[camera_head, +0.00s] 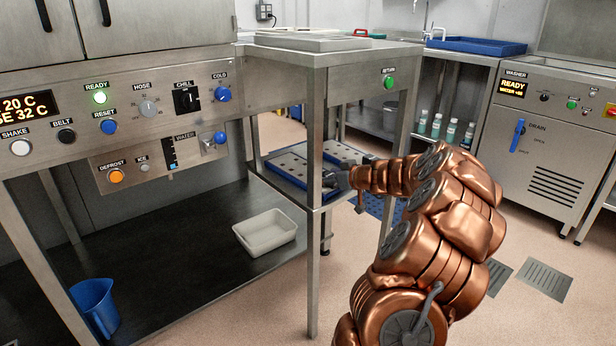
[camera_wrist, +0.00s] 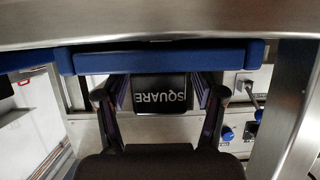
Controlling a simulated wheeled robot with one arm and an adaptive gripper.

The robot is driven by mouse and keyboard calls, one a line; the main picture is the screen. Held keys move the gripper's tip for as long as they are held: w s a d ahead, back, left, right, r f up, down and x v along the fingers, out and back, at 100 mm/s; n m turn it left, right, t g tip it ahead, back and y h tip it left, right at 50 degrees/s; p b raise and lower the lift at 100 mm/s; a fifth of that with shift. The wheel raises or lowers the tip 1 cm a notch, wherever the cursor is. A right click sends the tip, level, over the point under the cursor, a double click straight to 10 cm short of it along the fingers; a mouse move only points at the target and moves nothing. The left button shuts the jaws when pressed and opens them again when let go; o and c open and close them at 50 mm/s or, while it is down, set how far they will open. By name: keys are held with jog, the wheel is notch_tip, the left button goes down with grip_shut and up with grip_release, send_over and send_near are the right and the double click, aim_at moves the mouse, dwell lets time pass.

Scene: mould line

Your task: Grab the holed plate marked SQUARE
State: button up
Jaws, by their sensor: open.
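A dark tab marked SQUARE (camera_wrist: 160,97) shows in the wrist view, its lettering upside down, against a blue edge (camera_wrist: 160,58). My gripper (camera_wrist: 164,92) is open, with one finger on each side of the tab. I cannot tell whether the fingers touch it. In the head view, my gripper (camera_head: 338,181) is at the shelf under the RETURN counter. A light holed plate (camera_head: 292,166) lies there in a blue tray, and another holed plate (camera_head: 338,151) lies behind it. The SQUARE mark cannot be read in the head view.
A steel post (camera_head: 314,220) stands just left of my gripper. The RETURN counter (camera_head: 345,52) lies above the shelf. A white tub (camera_head: 265,232) and a blue jug (camera_head: 95,305) are on the low dark shelf. The washer (camera_head: 545,135) stands right, with open floor before it.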

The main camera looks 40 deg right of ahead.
jog(key=shift+c, duration=0.2)
grip_shut()
dwell(0.5)
